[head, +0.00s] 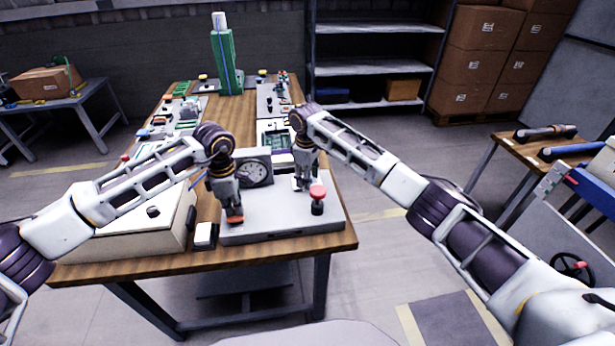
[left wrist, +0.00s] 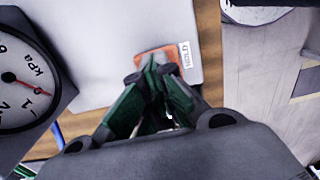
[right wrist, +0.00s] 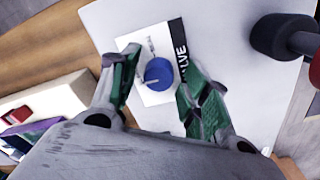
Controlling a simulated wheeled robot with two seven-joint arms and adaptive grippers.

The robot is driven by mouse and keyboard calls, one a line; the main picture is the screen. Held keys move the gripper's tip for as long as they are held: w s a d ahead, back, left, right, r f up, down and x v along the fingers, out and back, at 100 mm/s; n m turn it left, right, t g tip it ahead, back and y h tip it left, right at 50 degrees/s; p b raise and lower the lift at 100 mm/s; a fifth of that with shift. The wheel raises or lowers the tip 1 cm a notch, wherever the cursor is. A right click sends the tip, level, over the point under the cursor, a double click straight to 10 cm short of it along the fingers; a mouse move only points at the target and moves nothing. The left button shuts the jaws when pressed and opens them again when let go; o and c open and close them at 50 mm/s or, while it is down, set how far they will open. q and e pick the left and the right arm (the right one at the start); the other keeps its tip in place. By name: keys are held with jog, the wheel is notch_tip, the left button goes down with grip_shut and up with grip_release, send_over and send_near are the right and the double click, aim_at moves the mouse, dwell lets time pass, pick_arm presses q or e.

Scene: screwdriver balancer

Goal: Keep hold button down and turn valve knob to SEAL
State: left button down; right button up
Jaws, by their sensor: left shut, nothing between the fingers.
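The orange hold button (left wrist: 148,56), labelled HOLD, sits on the pale panel (head: 275,231); it also shows in the head view (head: 236,220). My left gripper (head: 235,212) is shut and empty, pointing down with its fingertips at the button; I cannot tell how far the button is pressed. The round blue valve knob (right wrist: 159,74) sits on a white label beside a black strip reading VALVE. My right gripper (right wrist: 157,60) is open, with one finger on each side of the knob; I cannot tell whether they touch it. The SEAL mark is not readable.
A kPa gauge (head: 254,173) stands behind the panel between my arms. A red-capped black post (head: 317,194) rises right of the right gripper. A pale box (head: 150,228) and a small white-topped block (head: 204,237) lie left of the panel.

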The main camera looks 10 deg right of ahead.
pick_arm(q)
jog(key=shift+f, duration=0.1)
pick_arm(e)
jog(key=c, duration=0.8)
jog(key=shift+m, duration=0.4)
jog(key=m, duration=0.3)
jog(key=shift+a, duration=0.1)
jog(key=m, duration=0.5)
jog(key=shift+m, duration=0.3)
jog(key=m, duration=0.4)
jog(key=shift+a+g, duration=0.1)
jog(key=shift+g, duration=0.3)
jog(key=m, duration=0.4)
jog(key=shift+w, duration=0.15)
jog(key=shift+m, duration=0.4)
